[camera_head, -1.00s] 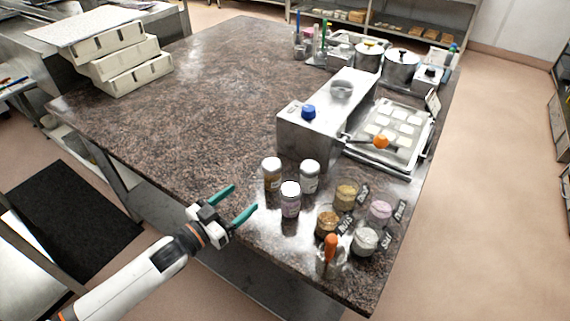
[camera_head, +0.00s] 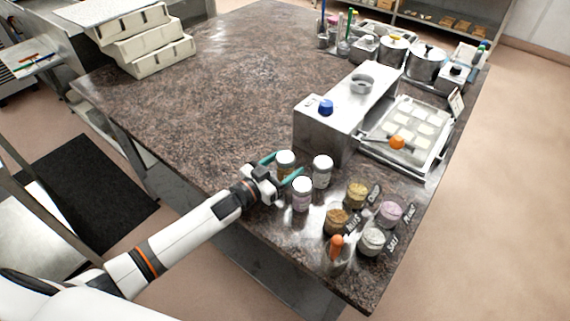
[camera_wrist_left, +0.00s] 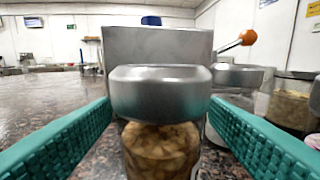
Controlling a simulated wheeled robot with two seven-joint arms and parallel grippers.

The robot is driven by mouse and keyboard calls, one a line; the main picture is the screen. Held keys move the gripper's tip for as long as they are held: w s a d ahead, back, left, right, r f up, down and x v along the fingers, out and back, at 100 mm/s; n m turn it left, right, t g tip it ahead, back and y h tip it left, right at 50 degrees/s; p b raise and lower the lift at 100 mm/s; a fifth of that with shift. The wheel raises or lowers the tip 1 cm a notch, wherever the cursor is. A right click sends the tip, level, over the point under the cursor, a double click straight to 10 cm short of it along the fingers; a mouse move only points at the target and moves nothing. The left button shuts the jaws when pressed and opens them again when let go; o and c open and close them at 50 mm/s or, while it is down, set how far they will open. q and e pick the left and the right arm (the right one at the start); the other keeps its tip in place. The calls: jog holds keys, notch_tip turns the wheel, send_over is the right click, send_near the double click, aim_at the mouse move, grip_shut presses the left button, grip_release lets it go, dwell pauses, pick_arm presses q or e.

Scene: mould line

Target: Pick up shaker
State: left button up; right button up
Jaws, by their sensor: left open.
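Three shakers with metal lids stand upright on the stone counter. The one with brown contents (camera_head: 285,160) is at the back left, a second (camera_head: 322,170) is to its right, and a third with pinkish contents (camera_head: 302,195) is in front. My left gripper (camera_head: 286,168) is open, its teal fingers on either side of the brown shaker. In the left wrist view this shaker (camera_wrist_left: 160,150) fills the middle between the fingers (camera_wrist_left: 160,125), with gaps at both sides. Its lid is large and close. My right gripper is not in view.
Open jars (camera_head: 357,195) with small labels and a cup with an orange-handled tool (camera_head: 337,255) stand to the right. A metal box with a blue knob (camera_head: 325,107) is behind the shakers, beside a mould tray (camera_head: 415,125).

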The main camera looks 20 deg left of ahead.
pick_arm(q)
jog(key=x, duration=0.2)
jog(key=shift+w+d, duration=0.15)
jog(key=shift+w, duration=0.15)
jog(key=shift+s, duration=0.1)
jog(key=c, duration=1.1)
jog(key=shift+r, duration=0.1)
